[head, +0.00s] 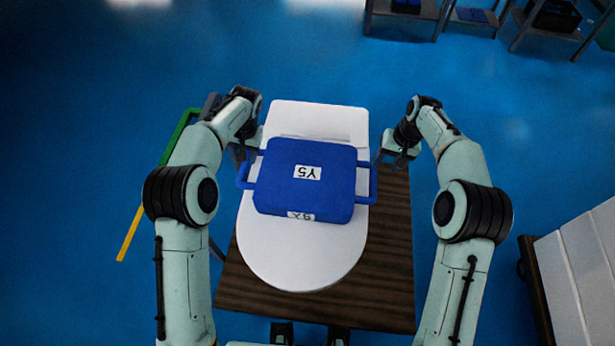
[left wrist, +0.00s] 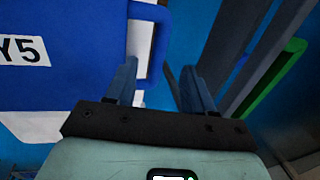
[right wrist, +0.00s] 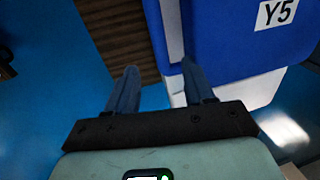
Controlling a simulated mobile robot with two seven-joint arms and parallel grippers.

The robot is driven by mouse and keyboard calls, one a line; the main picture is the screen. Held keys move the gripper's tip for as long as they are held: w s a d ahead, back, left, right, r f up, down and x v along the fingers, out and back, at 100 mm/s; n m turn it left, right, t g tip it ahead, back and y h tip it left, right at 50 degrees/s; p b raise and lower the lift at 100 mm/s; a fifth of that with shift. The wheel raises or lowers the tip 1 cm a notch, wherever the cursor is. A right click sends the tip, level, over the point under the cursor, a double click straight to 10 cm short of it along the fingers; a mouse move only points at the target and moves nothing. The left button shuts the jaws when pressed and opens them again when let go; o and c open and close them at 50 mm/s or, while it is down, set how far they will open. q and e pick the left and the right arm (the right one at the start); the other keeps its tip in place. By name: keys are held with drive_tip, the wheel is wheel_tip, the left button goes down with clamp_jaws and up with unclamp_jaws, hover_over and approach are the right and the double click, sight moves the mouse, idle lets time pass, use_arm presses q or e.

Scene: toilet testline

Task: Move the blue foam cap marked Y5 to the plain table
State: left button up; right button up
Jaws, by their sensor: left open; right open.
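The blue foam cap (head: 310,175) has a white Y5 label on top, a second label on its front side, and a loop handle on each side. It lies on the white toilet-shaped piece (head: 300,255). My left gripper (head: 244,155) is open beside the cap's left handle. In the left wrist view that handle (left wrist: 163,45) shows just ahead of the spread fingers (left wrist: 160,88). My right gripper (head: 387,160) is open beside the right handle (head: 373,182). The right wrist view shows the cap (right wrist: 230,50) beyond the open fingers (right wrist: 158,88). Neither gripper holds anything.
The white piece rests on a dark wood-grain table (head: 385,285). A green and yellow frame (head: 130,232) stands at left on the blue floor. Shelves (head: 480,15) are at the far right. A white-panelled surface (head: 580,265) is at the lower right.

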sight(242, 170)
use_arm(q)
drive_tip(key=x, duration=1)
drive_tip(key=shift+f, duration=0.3)
use_arm(e)
drive_tip(key=f, duration=0.3)
drive_tip(key=a+f, duration=0.1)
drive_tip(key=f, duration=0.3)
drive_tip(key=a+f, duration=0.1)
drive_tip(key=f, duration=0.2)
drive_tip(key=shift+w+f, duration=0.1)
drive_tip(key=shift+f, duration=0.1)
use_arm(q)
clamp_jaws()
use_arm(e)
clamp_jaws()
